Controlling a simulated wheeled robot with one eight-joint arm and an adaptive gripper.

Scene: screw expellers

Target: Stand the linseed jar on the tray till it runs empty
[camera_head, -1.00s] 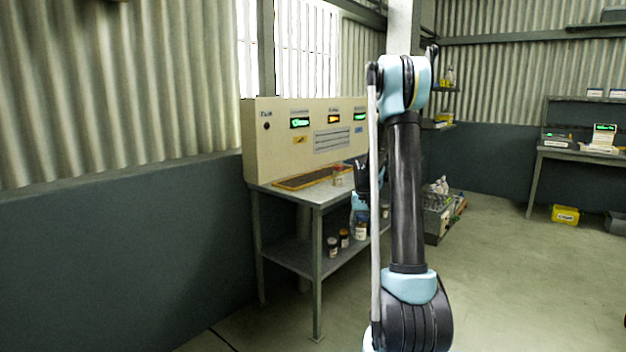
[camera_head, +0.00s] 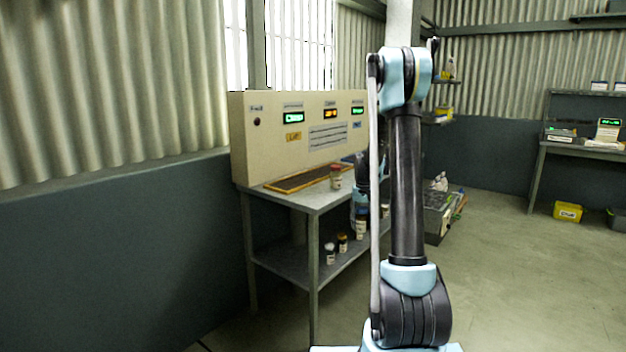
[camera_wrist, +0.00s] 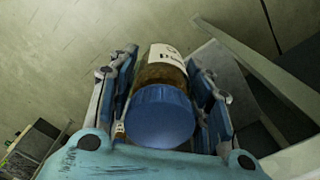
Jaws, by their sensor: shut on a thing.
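My gripper (camera_wrist: 163,62) is shut on a jar with a blue lid (camera_wrist: 162,117), brown contents and a white label, held between the fingers with its lid toward the wrist camera. The label's lettering is only partly visible, so I cannot tell whether this is the linseed jar. The tray (camera_head: 296,181), dark with a yellow-orange rim, lies on the table below the panel. A red-lidded jar (camera_head: 336,178) stands near the tray's right end.
The cream control panel (camera_head: 300,130) with lit displays stands at the table's back. Several small jars (camera_head: 343,243) show around the lower shelf (camera_head: 290,260). A crate (camera_head: 437,215) stands on the floor beyond; a yellow box (camera_head: 567,212) lies farther right. The floor on the right is open.

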